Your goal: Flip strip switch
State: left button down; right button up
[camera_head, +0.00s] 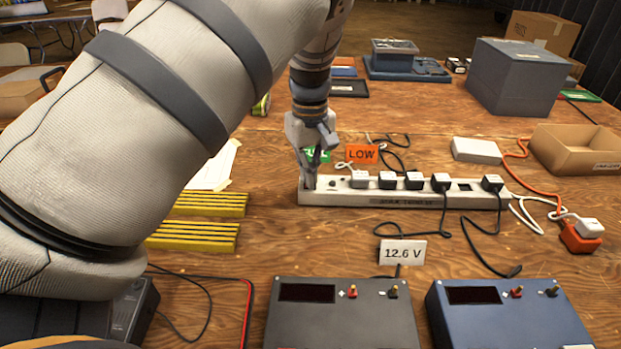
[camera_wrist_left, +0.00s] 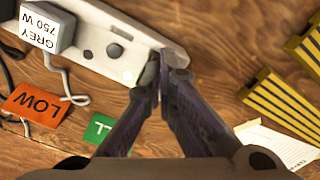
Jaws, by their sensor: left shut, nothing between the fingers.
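The white power strip (camera_head: 340,196) lies on the wooden table in the head view, with several black and grey plugs along it. In the left wrist view its end (camera_wrist_left: 120,45) shows a round button and a small round hole. My left gripper (camera_head: 311,183) points down at the left end of the strip, its fingers shut and empty. In the left wrist view the fingertips (camera_wrist_left: 163,62) meet at the strip's end, over a small dark and reddish part that is likely the switch. The fingertips hide most of it, so its position cannot be told. My right gripper is not in view.
An orange LOW tag (camera_head: 362,154) and a green tag (camera_head: 318,156) lie behind the strip. Yellow striped bars (camera_head: 195,237) lie left. A black box (camera_head: 340,315) and a blue box (camera_head: 505,315) stand in front. A cardboard tray (camera_head: 578,160) and cables are right.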

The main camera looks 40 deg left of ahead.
pick_arm(q)
jog(key=shift+f, duration=0.1)
jog(key=shift+r+p, duration=0.95)
jog(key=shift+r, duration=2.6)
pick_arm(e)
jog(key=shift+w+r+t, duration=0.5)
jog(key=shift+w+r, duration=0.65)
pick_arm(q)
jog(key=shift+f, duration=0.15)
